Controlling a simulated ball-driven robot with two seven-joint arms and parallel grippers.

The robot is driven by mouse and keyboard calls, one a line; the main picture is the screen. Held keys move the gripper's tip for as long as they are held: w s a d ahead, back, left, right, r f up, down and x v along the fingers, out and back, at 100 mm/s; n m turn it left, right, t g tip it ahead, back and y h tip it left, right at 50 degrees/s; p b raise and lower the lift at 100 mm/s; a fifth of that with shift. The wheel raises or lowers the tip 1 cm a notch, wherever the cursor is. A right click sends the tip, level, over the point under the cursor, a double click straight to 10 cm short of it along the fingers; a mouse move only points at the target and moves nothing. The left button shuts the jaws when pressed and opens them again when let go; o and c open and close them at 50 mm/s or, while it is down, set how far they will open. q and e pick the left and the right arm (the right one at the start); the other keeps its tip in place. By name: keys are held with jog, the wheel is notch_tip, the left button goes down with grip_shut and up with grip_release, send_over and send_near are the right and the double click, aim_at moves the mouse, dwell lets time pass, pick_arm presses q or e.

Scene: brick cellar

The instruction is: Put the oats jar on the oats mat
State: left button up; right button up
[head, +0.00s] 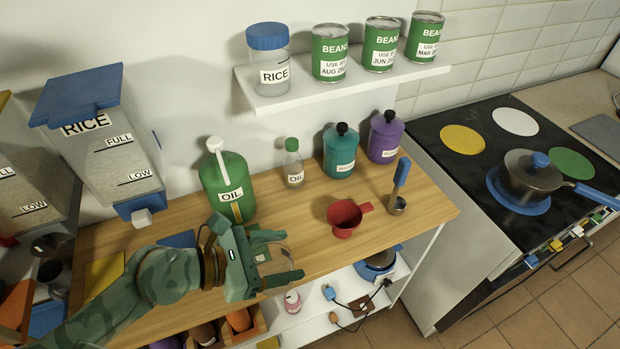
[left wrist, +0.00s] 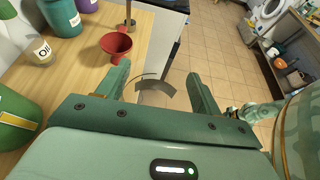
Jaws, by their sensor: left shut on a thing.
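My left gripper (head: 283,262) is over the front part of the wooden counter, its fingers pointing right. It is shut on a clear, see-through thing (head: 275,257), which also shows as a greyish curved shape between the fingers in the left wrist view (left wrist: 155,90). I take it for the oats jar, but no label on it can be read. A yellow mat (head: 104,272) lies on the counter left of the gripper. A blue mat (head: 177,239) lies behind my forearm, partly hidden. I can read no name on either mat. My right gripper cannot be made out.
A green oil can (head: 229,187), small oil bottle (head: 293,167), teal bottle (head: 340,152) and purple bottle (head: 384,138) stand along the wall. A red funnel-like cup (head: 345,218) stands right of the gripper. A rice dispenser (head: 105,140) overhangs the counter's left part.

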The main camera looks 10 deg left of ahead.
pick_arm(q)
jog(key=shift+s+d+f, duration=0.1)
jog(key=shift+s+f, duration=0.2)
jog(key=shift+s, duration=0.2)
jog(key=shift+a+m+g, duration=0.3)
jog(key=shift+a, duration=0.05)
jog(key=w+a+r+n+t+b, duration=0.1)
jog(key=w+a+r+b, duration=0.3)
jog(key=w+a+b, duration=0.2)
jog(key=w+a, duration=0.2)
jog(key=a, duration=0.1)
jog(key=shift+r, duration=0.3)
jog(key=shift+s, duration=0.1)
